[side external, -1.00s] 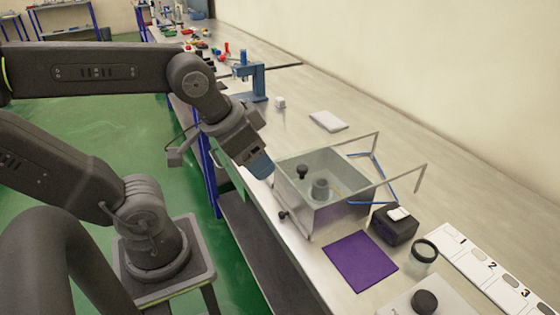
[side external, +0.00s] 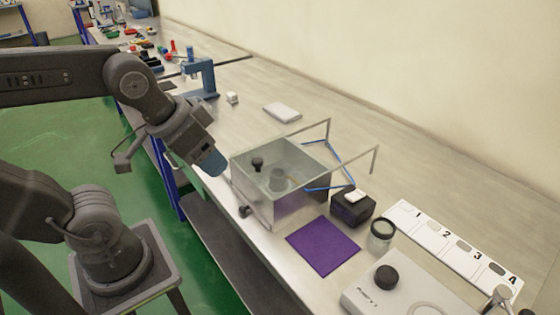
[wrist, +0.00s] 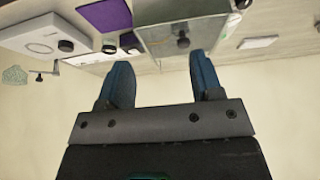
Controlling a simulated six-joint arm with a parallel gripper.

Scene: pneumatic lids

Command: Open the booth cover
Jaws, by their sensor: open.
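In the wrist view my gripper (wrist: 161,70) is open and empty, with the booth (wrist: 160,38) beyond the fingertips.
A purple mat (side external: 323,247), black box (side external: 352,208), jar (side external: 381,234) and white device (side external: 370,297) lie nearer. A blue press (side external: 203,77) stands behind. Bench behind the booth is mostly clear.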

